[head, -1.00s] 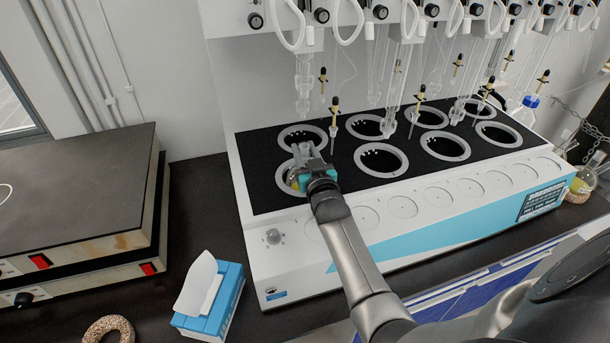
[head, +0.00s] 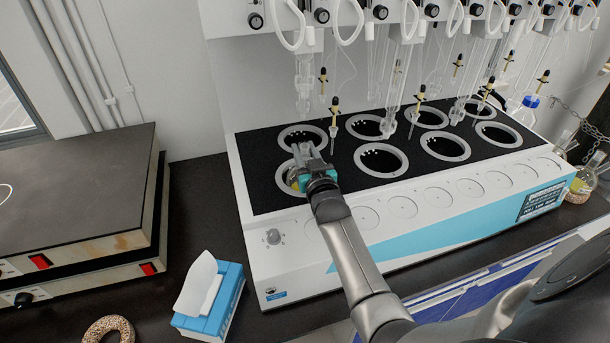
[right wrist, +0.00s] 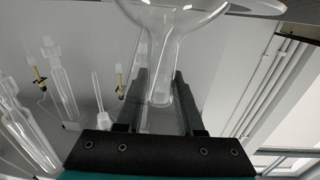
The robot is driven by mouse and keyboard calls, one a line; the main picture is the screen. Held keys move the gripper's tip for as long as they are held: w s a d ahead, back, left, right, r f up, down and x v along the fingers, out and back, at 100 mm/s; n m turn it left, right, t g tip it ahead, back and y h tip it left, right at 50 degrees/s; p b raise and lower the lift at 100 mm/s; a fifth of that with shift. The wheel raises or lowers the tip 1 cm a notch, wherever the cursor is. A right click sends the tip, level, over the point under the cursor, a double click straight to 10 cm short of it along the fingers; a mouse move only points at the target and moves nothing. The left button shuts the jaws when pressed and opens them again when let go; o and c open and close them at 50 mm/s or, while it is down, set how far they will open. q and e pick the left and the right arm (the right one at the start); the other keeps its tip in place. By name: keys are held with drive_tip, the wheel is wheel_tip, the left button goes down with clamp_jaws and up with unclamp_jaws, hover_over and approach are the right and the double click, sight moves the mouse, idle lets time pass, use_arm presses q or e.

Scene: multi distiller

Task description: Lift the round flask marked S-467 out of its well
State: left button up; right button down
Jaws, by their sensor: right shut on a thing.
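A clear round flask shows in the right wrist view (right wrist: 165,40), its neck between my fingers and its bulb cut off by the top edge. My right gripper (right wrist: 160,85) is shut on the neck. In the head view my right gripper (head: 307,156) is over the front-left well (head: 281,187) of the white distiller. My left gripper is not in view.
The distiller (head: 385,214) has several other ringed wells, with glass tubes and black-and-yellow stoppered pieces (head: 334,112) hanging above. A blue tissue box (head: 215,305) and a cork ring (head: 110,328) lie at the front left. A hotplate unit (head: 80,200) stands at far left.

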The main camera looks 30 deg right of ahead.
drive_tip(key=shift+r, duration=0.1)
idle(0.4)
wheel_tip(320, 180, up, 9)
drive_tip(key=p, duration=0.8)
idle(0.4)
drive_tip(key=shift+f, duration=0.2)
